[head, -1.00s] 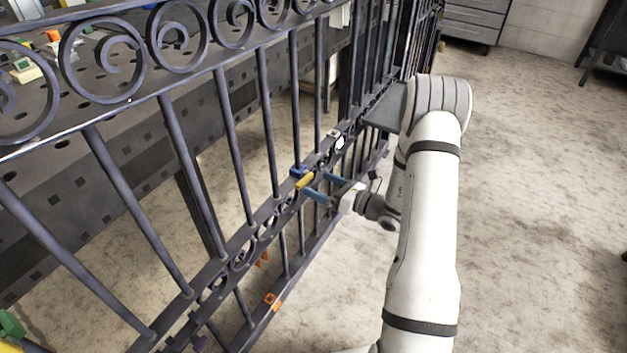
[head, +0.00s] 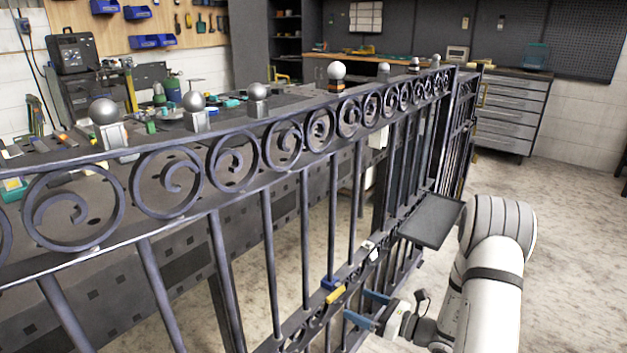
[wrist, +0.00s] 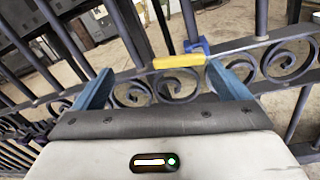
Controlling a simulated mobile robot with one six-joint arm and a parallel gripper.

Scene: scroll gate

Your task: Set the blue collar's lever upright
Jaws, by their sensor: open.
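The blue collar (head: 328,284) sits on the gate's middle rail, and it also shows in the wrist view (wrist: 198,46). Its yellow lever (head: 336,295) lies over on its side, not upright. In the wrist view the lever (wrist: 179,61) runs nearly level across the picture, left of the collar. My gripper (head: 355,303) is open in front of the collar on the near side of the gate. In the wrist view the blue fingers of my gripper (wrist: 160,70) stand either side of the lever, the right one much closer. I see no contact.
The dark gate (head: 268,250) has upright bars and scrolls (wrist: 283,58). A pale fitting (head: 370,250) sits farther along the rail. A grey plate (head: 432,220) juts out beside my arm. A perforated workbench (head: 190,268) stands behind the gate. The floor at right is clear.

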